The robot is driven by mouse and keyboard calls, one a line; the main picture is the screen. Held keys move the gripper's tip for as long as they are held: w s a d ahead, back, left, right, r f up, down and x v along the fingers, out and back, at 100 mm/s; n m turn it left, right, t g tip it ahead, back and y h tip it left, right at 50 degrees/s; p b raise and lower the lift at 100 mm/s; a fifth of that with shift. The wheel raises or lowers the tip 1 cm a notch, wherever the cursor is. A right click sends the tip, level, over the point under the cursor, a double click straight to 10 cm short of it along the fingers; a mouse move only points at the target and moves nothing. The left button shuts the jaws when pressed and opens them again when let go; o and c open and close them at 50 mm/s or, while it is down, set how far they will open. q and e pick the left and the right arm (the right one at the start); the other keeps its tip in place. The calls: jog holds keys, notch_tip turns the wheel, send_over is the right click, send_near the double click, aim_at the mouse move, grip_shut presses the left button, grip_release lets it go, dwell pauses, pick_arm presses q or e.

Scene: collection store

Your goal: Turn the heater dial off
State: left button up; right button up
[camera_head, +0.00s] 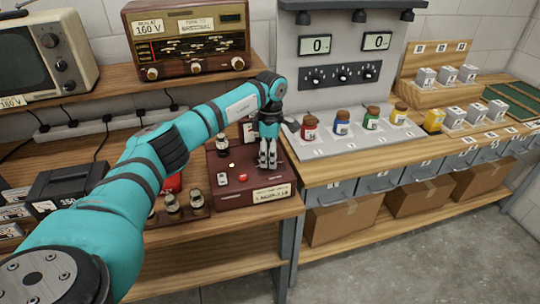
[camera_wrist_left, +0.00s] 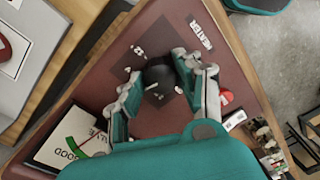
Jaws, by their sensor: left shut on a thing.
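The heater dial (camera_wrist_left: 158,74) is a round black knob on a dark red panel, beside a white HEATER label (camera_wrist_left: 200,36) and small printed numbers. My left gripper (camera_wrist_left: 160,88) has a finger on either side of the dial and is shut on it. In the head view my left gripper (camera_head: 267,158) reaches down onto the dark red tester box (camera_head: 222,161) and hides the dial there. The pointer's exact setting cannot be made out. My right gripper is not in view.
A red button (camera_head: 243,177) and a meter (camera_wrist_left: 72,142) reading GOOD are on the box. Several glass tubes (camera_head: 172,203) stand left of it. A radio (camera_head: 187,38) is on the shelf behind. A grey panel with coloured jars (camera_head: 342,124) is to the right.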

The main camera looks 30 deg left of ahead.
pick_arm(q)
jog(key=n, duration=0.5)
jog(key=shift+a+r+n+p, duration=0.1)
jog(key=shift+n+p, duration=0.2)
jog(key=shift+p, duration=0.05)
jog(key=n+p, duration=0.1)
jog(key=n, duration=0.4)
jog(key=shift+t, duration=0.3)
jog(key=n+p, duration=0.1)
jog(key=n, duration=0.4)
jog(key=shift+n+p, duration=0.3)
jog(key=shift+n, duration=0.1)
jog(key=shift+n+t+p, duration=0.3)
jog(key=shift+n+p, duration=0.25)
jog(key=shift+n, duration=1.65)
jog(key=shift+a, duration=0.1)
jog(key=o, duration=1.1)
jog(key=shift+o, duration=0.2)
notch_tip(320, 180, up, 12)
jog(key=shift+s+a, duration=0.25)
jog(key=shift+s, duration=0.05)
